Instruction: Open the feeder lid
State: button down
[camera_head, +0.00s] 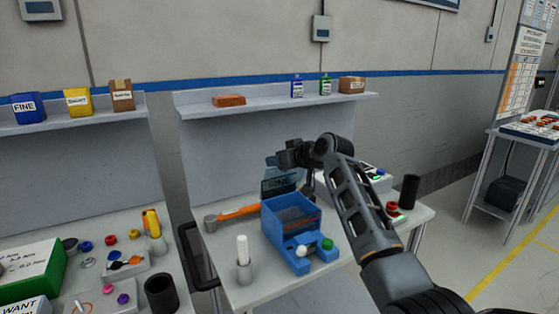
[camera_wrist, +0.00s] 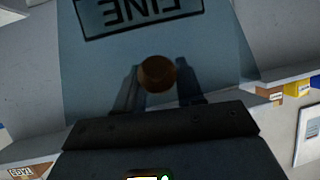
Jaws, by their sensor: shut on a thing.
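The blue feeder (camera_head: 290,235) stands on the middle workbench, its top open with dark contents showing. Its tinted see-through lid (camera_head: 278,186) stands raised at the feeder's back edge. In the wrist view the lid (camera_wrist: 95,65) fills much of the picture, with a FINE label upside down. My gripper (camera_head: 277,163) is at the lid's upper edge in the head view. In the wrist view my gripper (camera_wrist: 160,85) is shut on the round brown knob (camera_wrist: 157,73) of the lid. My wrist partly hides the lid's upper part in the head view.
An orange-handled hammer (camera_head: 238,213) lies left of the feeder. A white marker in a grey holder (camera_head: 244,268) stands at front left. A dark cup (camera_head: 410,190) stands at the right. A shelf (camera_head: 275,103) with small boxes runs behind.

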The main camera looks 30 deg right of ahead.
jog(key=shift+s+d+f, duration=0.1)
jog(key=shift+s+f, duration=0.05)
jog(key=shift+f, duration=0.7)
jog(key=c, duration=0.8)
grip_release()
jog(key=shift+r, duration=0.4)
jog(key=shift+s+d+r+p, duration=0.1)
jog(key=shift+s+r+p, duration=0.1)
jog(key=shift+r+p, duration=0.5)
jog(key=shift+s+d+r+p, duration=0.1)
jog(key=shift+s+r+p, duration=0.1)
jog(key=shift+r+p, duration=0.5)
jog(key=shift+s+d+r+p, duration=0.1)
jog(key=shift+s+r+p, duration=0.15)
jog(key=shift+r, duration=0.3)
jog(key=shift+s+d+r+p, duration=0.1)
jog(key=shift+s+r+p, duration=0.1)
jog(key=shift+r+p, duration=0.25)
jog(key=shift+s+d+r+p, duration=0.1)
jog(key=shift+s+r+p, duration=0.15)
jog(key=shift+r, duration=0.35)
jog(key=shift+s+d+r, duration=0.1)
jog(key=shift+s+r, duration=0.2)
jog(key=shift+r, duration=0.4)
jog(key=shift+s+d+r, duration=0.1)
jog(key=shift+s+r, duration=0.2)
jog(key=shift+r, duration=0.35)
